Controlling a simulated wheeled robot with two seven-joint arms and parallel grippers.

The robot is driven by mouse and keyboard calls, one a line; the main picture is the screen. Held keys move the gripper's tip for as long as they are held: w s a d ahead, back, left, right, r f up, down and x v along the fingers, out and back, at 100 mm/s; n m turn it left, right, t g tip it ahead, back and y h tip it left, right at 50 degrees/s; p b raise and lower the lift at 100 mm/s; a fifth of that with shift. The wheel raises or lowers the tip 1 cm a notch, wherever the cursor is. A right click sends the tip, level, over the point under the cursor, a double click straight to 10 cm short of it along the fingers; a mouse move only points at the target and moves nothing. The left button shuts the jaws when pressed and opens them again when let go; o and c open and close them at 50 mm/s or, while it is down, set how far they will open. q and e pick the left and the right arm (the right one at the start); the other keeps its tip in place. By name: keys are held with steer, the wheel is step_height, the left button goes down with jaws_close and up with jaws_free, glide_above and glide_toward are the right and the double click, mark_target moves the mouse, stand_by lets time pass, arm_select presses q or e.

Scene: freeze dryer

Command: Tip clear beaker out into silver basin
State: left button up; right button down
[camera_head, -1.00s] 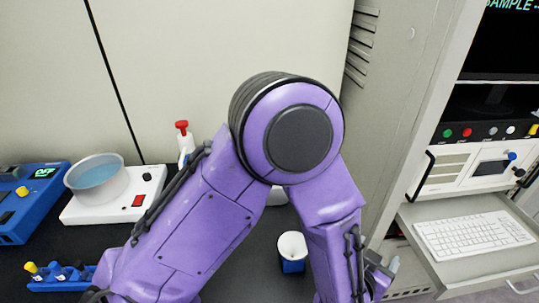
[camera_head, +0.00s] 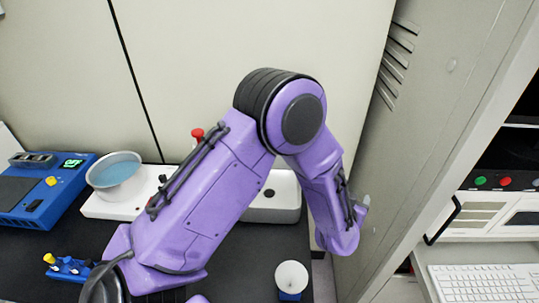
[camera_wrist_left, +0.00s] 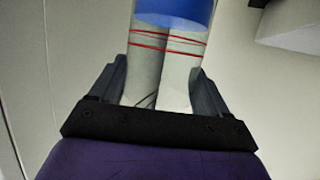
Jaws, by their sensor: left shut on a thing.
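The silver basin (camera_head: 112,190) stands at the left in the head view, with blue liquid in it. It sits on a white device. In the left wrist view my left gripper (camera_wrist_left: 163,72) is shut on the clear beaker (camera_wrist_left: 167,45), which has red lines around it and blue at the top edge of the picture. The beaker's rim is out of that view. In the head view my left forearm hides most of the gripper; a small pale piece shows beside it at the right, too small to name. The held beaker is well to the right of the basin. My right gripper is not in view.
A blue device (camera_head: 35,195) stands left of the basin. A blue rack (camera_head: 68,268) with yellow-topped parts lies in front. A white-topped blue cup (camera_head: 291,277) stands at the front. A grey cabinet (camera_head: 430,110) and a white keyboard (camera_head: 485,283) are at the right.

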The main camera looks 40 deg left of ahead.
arm_select(q)
steer(key=w+a+r+n+y+p, duration=0.1)
steer(key=w+a+p, duration=0.1)
steer(key=a, duration=0.7)
steer(key=w+a+r+n+g+y+p, duration=0.1)
steer(key=w+a+y+p, duration=0.1)
steer(key=a, duration=0.7)
steer(key=shift+n+p, duration=0.4)
steer(key=shift+p, duration=0.2)
